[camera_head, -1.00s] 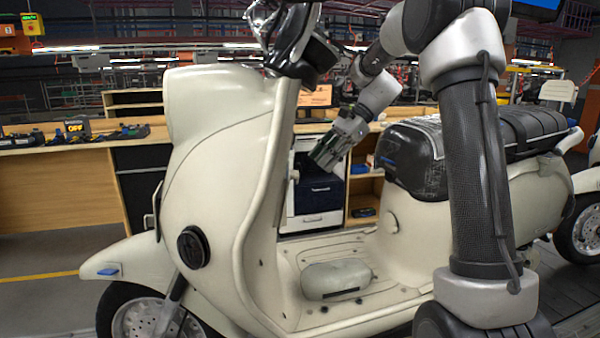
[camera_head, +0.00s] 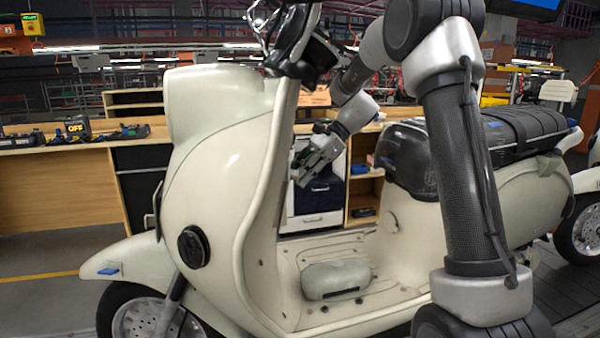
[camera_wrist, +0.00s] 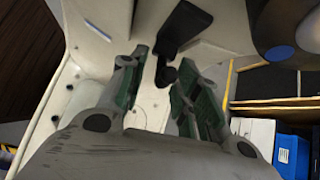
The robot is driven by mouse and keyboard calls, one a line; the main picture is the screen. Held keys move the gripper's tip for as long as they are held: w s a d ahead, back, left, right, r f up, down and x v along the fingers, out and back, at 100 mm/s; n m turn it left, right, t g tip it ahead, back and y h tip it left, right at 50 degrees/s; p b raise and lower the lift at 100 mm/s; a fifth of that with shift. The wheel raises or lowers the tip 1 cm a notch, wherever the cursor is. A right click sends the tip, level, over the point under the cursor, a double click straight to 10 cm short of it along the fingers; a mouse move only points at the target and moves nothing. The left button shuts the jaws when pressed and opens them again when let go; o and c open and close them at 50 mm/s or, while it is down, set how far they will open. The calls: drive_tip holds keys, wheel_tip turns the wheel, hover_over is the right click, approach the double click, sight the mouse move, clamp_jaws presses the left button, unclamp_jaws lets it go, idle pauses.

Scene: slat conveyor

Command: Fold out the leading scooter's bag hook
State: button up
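The leading scooter (camera_head: 215,130) is cream-coloured and stands in profile with its front to the left. In the wrist view, a black part that looks like the bag hook (camera_wrist: 183,28) sits on the cream leg shield (camera_wrist: 100,35), with a smaller knob at its lower end. My gripper (camera_head: 300,172) is beside the inner face of the leg shield, above the footboard. In the wrist view, my gripper (camera_wrist: 163,62) is open, its green-padded fingers apart, with the knob showing between the fingertips. Contact cannot be told. The hook cannot be made out in the head view.
The footboard (camera_head: 385,295) carries a rounded cream hump (camera_head: 336,279). The black seat (camera_head: 402,155) is to the right, the handlebar (camera_head: 300,45) above. A wooden workbench (camera_head: 60,185) and shelves stand behind. A second scooter's wheel (camera_head: 580,232) shows at far right.

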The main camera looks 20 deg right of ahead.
clamp_jaws()
drive_tip(key=shift+d+f+y, duration=0.25)
drive_tip(key=shift+f+y, duration=0.2)
drive_tip(key=shift+y, duration=0.25)
drive_tip(key=y, duration=0.1)
drive_tip(key=f+y, duration=0.1)
drive_tip(key=y, duration=0.1)
drive_tip(key=shift+o, duration=0.4)
unclamp_jaws()
drive_tip(key=shift+s+d, duration=0.1)
drive_tip(key=shift+r, duration=0.15)
